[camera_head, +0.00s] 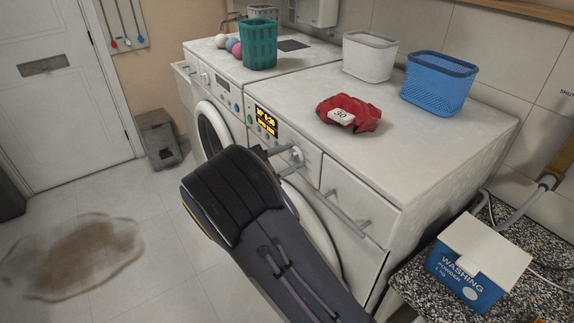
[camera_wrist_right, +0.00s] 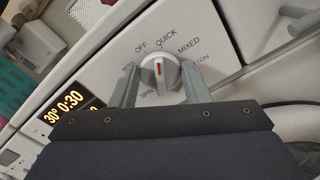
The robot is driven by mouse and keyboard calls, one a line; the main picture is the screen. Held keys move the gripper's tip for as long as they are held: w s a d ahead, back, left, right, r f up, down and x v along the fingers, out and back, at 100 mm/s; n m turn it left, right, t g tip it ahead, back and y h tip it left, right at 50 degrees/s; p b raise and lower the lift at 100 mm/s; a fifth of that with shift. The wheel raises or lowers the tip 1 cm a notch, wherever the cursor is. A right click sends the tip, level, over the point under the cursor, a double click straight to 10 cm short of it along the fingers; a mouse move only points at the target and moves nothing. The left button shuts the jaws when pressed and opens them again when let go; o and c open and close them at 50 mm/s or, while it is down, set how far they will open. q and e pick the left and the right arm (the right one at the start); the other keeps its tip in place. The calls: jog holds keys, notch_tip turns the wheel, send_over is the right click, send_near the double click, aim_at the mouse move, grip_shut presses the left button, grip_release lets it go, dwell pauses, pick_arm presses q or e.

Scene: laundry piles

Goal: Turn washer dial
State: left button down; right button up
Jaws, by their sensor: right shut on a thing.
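The washer (camera_head: 345,215) is a white front-loading machine. Its round white dial (camera_wrist_right: 160,73) carries a red mark that points upward in the wrist view, roughly between the OFF and QUICK labels. The dial also shows small in the head view (camera_head: 297,154). My right gripper (camera_wrist_right: 161,82) has one finger on each side of the dial and is shut on it; it reaches the front panel in the head view (camera_head: 287,158). The lit display (camera_wrist_right: 72,107) reads 30° 0:30. My left gripper is in neither view.
A drawer handle (camera_head: 345,212) sticks out right of the dial. On the machine tops stand a red cloth (camera_head: 365,120) with a tag, a white basket (camera_head: 369,57), a blue basket (camera_head: 438,83) and a green basket (camera_head: 260,45). A washing powder box (camera_head: 462,280) stands at right.

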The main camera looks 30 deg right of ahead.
jog(key=m+b, duration=0.1)
jog(key=m, duration=0.1)
jog(key=m+b, duration=0.4)
jog(key=shift+s+f, duration=0.1)
jog(key=shift+f, duration=0.25)
jog(key=shift+r+m+b, duration=0.1)
jog(key=shift+m+b, duration=1.4)
jog(key=shift+m, duration=0.3)
jog(key=o, duration=0.9)
jog(key=shift+o, duration=0.2)
jog(key=a, duration=0.8)
jog(key=shift+s+b, duration=0.3)
jog(key=shift+b, duration=0.05)
